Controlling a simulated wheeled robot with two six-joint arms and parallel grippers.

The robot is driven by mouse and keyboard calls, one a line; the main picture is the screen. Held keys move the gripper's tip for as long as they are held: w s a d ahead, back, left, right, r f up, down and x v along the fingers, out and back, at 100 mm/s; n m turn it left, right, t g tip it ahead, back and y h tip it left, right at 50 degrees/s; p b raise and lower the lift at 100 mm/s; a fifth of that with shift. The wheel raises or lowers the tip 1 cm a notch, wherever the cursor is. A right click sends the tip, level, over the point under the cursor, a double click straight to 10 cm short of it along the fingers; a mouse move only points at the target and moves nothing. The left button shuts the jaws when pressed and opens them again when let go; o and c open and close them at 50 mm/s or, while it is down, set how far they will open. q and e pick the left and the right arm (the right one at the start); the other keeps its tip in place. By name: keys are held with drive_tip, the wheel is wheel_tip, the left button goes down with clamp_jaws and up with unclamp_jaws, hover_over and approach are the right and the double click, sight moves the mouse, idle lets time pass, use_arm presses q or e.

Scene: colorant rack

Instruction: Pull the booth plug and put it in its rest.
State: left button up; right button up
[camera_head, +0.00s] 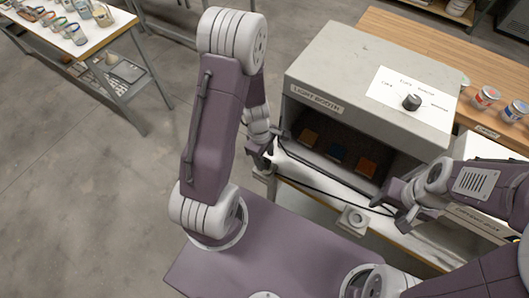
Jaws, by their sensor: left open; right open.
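The light booth (338,62) is a grey box with a dark open front, standing on the bench. A black cable (318,189) runs along the bench edge below its opening, from near my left gripper toward my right gripper. A pale square fitting with a round centre (353,218) sits on the bench front; I cannot tell if it is the socket or the rest. I cannot make out the plug. My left gripper (271,150) is open at the booth's left front corner. My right gripper (389,206) is open near the cable's right end.
Colored sample panels (337,152) lie inside the booth. Paint cans (486,97) stand on the wooden bench at right. The floor at left is clear.

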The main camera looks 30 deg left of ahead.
use_arm(q)
drive_tip(key=shift+s+d+f, duration=0.1)
drive_tip(key=shift+s+f, duration=0.2)
drive_tip(key=shift+s, duration=0.05)
drive_tip(key=shift+s+d+r, duration=0.1)
drive_tip(key=shift+s+d, duration=0.1)
drive_tip(key=shift+d, duration=0.05)
drive_tip(key=shift+w, duration=0.15)
drive_tip(key=shift+w+a, duration=0.15)
drive_tip(key=shift+w, duration=0.05)
drive_tip(key=c, duration=0.9)
drive_tip(key=shift+a, duration=0.1)
clamp_jaws()
drive_tip(key=shift+o, duration=1.1)
unclamp_jaws()
drive_tip(key=shift+s, duration=0.2)
clamp_jaws()
use_arm(e)
drive_tip(key=shift+s+d+f, duration=0.15)
drive_tip(key=shift+s+f, duration=0.05)
drive_tip(key=shift+s, duration=0.15)
